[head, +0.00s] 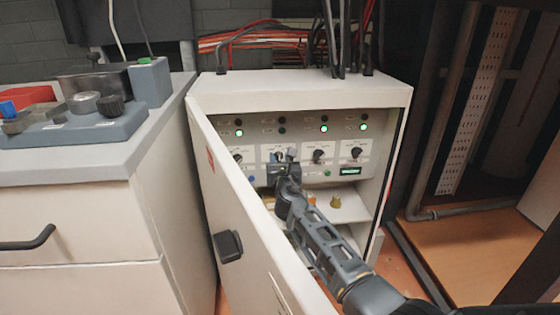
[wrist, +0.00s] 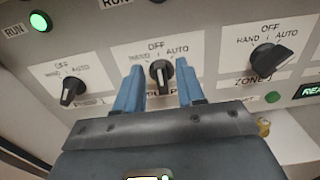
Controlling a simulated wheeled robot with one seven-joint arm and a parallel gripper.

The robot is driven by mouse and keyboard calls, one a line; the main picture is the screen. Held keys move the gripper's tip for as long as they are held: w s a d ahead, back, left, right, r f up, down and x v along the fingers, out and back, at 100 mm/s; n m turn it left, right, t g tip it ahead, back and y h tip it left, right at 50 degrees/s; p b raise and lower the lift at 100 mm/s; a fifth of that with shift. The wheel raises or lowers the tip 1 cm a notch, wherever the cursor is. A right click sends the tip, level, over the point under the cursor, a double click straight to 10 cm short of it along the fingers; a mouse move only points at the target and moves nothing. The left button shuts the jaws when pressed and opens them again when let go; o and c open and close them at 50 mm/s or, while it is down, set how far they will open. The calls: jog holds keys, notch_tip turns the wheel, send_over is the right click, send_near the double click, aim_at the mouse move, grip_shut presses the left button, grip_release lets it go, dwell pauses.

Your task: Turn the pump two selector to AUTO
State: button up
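The pump two selector (wrist: 161,74) is a black knob on a white plate marked OFF at the top and AUTO at the right. In the wrist view its pointer stands about upright, towards OFF. Part of its lower label is hidden by my gripper. My gripper (wrist: 160,80) is open, with one blue finger on each side of this knob and a visible gap on both sides. In the head view my gripper (head: 278,166) is at the control panel inside the cabinet, largely covering the knob.
Similar knobs flank it: the pump one selector (wrist: 72,91) on the left and the zone selector (wrist: 272,60) on the right. The open cabinet door (head: 240,215) stands left of my arm. A grey counter (head: 80,150) is further left.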

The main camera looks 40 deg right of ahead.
grip_shut()
jog(key=shift+m, duration=0.4)
jog(key=m, duration=0.1)
jog(key=m+b, duration=0.1)
jog(key=m, duration=0.1)
jog(key=shift+s+d+f+m, duration=0.15)
jog(key=shift+m, duration=0.15)
jog(key=shift+s+d+f+m+b, duration=0.1)
jog(key=shift+m+b, duration=0.4)
jog(key=shift+m, duration=0.6)
jog(key=shift+d+m+b, duration=0.1)
jog(key=shift+m+b, duration=0.35)
jog(key=shift+m, duration=0.65)
jog(key=shift+o, duration=0.3)
grip_release()
